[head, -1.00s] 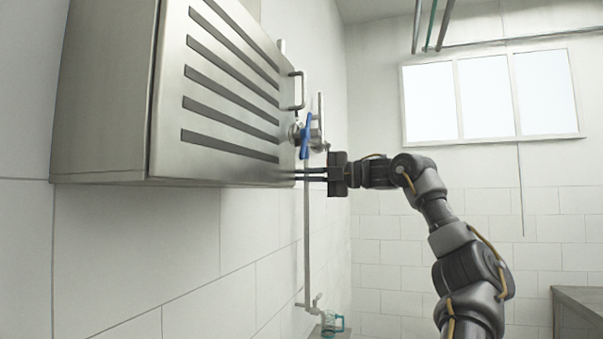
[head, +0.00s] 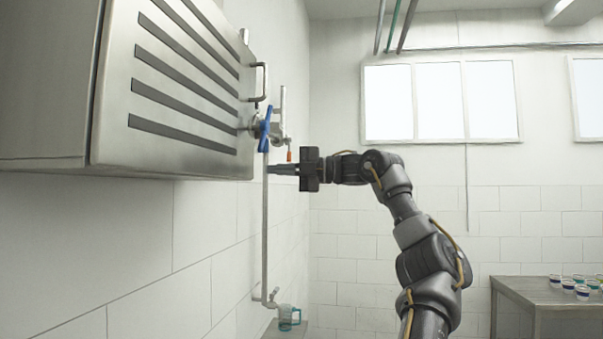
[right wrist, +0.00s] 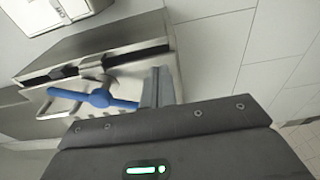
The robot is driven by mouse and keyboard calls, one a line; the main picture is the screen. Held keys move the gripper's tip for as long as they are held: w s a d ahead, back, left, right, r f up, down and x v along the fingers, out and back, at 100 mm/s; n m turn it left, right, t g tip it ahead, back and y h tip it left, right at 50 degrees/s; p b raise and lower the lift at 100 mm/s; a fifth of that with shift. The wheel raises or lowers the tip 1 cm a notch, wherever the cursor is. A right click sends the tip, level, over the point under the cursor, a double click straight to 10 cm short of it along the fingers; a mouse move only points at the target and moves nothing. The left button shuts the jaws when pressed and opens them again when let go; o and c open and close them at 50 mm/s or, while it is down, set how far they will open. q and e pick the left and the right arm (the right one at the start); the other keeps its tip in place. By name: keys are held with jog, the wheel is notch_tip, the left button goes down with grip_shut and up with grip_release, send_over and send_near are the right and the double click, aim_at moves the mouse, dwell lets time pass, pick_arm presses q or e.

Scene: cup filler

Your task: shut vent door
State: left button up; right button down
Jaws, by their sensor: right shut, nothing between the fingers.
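The vent door (head: 175,100) is a slatted brushed-metal panel on the front of a wall box (head: 45,85), at upper left in the head view. A bar handle (head: 264,82) is on its far right edge. I cannot tell from here whether the door is fully flush. My right gripper (head: 272,170) is shut and empty, with its fingertips at the door's lower far corner; contact is unclear. Its fingers also show in the right wrist view (right wrist: 158,88), beside the metal box and a blue valve handle (right wrist: 100,97). My left gripper is not in view.
A blue-handled valve (head: 265,128) and a vertical pipe (head: 265,225) stand just beyond the door. A table (head: 525,292) with several cups is at right. The space between is open.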

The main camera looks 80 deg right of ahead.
jog(key=s+d+p, duration=0.1)
jog(key=s+d, duration=0.1)
jog(key=d, duration=0.7)
jog(key=shift+s, duration=0.35)
jog(key=shift+r, duration=0.15)
